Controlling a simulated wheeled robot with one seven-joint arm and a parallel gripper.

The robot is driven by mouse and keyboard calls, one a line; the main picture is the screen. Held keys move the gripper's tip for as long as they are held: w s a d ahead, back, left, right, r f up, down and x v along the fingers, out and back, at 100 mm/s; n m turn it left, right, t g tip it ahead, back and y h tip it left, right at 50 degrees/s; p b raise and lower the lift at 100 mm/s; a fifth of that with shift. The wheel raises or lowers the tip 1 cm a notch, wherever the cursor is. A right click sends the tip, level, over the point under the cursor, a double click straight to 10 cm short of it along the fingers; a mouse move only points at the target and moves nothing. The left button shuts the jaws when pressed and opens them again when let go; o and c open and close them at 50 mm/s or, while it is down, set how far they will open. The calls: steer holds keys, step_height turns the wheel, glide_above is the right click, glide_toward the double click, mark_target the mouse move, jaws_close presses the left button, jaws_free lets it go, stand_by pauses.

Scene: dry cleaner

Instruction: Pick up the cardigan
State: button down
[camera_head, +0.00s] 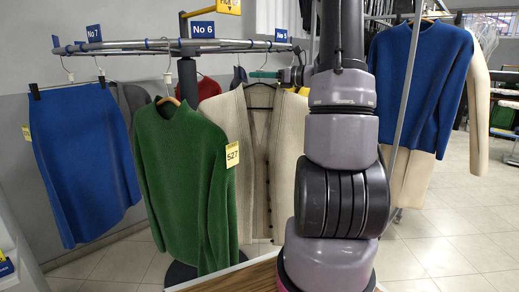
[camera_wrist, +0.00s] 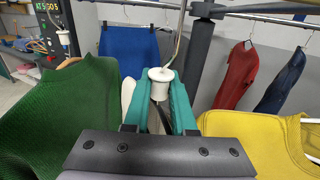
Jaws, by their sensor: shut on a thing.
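The beige cardigan (camera_head: 238,128) hangs open-fronted on a dark hanger in the head view, just right of a green sweater (camera_head: 180,185). Its right side is partly behind my arm. My teal gripper (camera_head: 265,74) is at the hanger's hook, above the cardigan's neckline. In the wrist view my gripper (camera_wrist: 161,84) is shut on a white collar (camera_wrist: 160,74) on the hanger's hook wire. The hook (camera_wrist: 183,25) runs up toward the rail; whether it still rests on it is unclear. The cardigan itself is mostly hidden in the wrist view.
The round rail (camera_head: 130,47) carries several garments, including a blue skirt (camera_head: 82,165). The green sweater and a yellow garment (camera_wrist: 255,140) are close on either side in the wrist view. A dark post (camera_wrist: 201,60) stands behind. A blue sweater (camera_head: 420,85) hangs at right.

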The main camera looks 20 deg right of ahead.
steer(key=shift+r, duration=0.1)
stand_by(0.5)
steer(key=shift+r, duration=1.65)
steer(key=shift+s+d, duration=0.15)
steer(key=v, duration=1.7)
steer(key=shift+s+d, duration=0.2)
steer(key=shift+s, duration=0.05)
